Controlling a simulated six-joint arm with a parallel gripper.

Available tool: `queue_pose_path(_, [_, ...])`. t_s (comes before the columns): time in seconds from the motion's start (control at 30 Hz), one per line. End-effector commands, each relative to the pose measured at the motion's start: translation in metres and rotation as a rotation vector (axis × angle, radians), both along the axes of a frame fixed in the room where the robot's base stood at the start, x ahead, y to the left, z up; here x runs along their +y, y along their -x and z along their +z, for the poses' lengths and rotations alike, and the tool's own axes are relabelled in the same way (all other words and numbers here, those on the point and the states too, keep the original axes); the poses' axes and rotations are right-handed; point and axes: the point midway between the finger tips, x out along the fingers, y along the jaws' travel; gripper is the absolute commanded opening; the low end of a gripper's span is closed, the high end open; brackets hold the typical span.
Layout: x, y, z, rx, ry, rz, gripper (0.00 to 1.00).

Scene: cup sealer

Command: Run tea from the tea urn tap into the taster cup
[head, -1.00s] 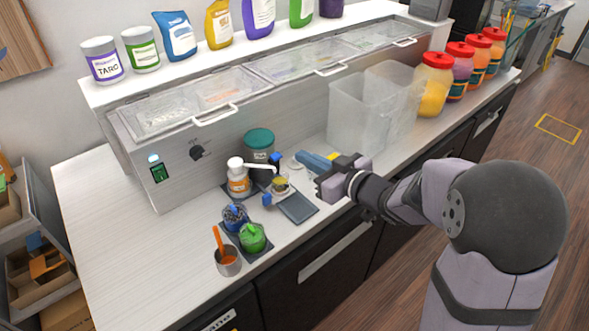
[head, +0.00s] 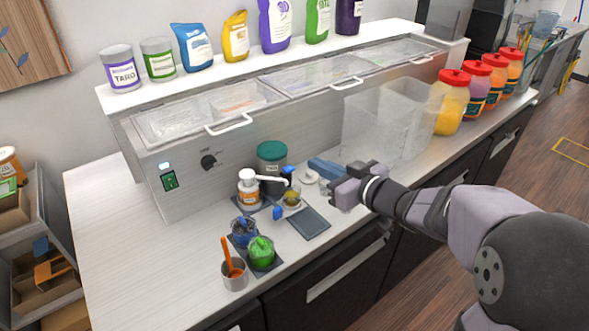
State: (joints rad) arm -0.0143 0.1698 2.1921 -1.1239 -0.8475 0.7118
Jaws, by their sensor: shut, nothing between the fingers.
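The tea urn (head: 271,156), with a dark green lid, stands against the sealed counter's steel front. Its blue tap (head: 288,171) is at the front right. The small clear taster cup (head: 292,197) stands just below the tap, with something yellowish in it; whether tea is running cannot be seen. My gripper (head: 336,185) is shut and empty, to the right of the cup and tap and apart from them. A blue, flat, long object (head: 325,168) lies just behind its fingers.
A white pump bottle (head: 249,188) stands left of the urn, its spout reaching toward the tap. A dark flat pad (head: 308,223) lies in front of the cup. A green-topped pot (head: 261,252) and a steel cup (head: 235,275) stand front left. A clear bin (head: 385,125) stands behind my gripper.

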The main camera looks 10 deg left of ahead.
Motion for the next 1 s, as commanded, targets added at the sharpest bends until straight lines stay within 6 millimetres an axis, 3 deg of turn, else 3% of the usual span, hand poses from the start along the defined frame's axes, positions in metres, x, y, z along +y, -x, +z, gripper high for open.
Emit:
queue_pose_path(0.37, [0.01,-0.009,-0.003,0.002,0.0,0.002,0.0])
queue_pose_path(0.93, [0.071,-0.07,-0.024,0.002,0.0,0.002,0.0])
queue_pose_path(1.0, [0.069,-0.069,-0.037,0.007,0.0,0.0,0.0])
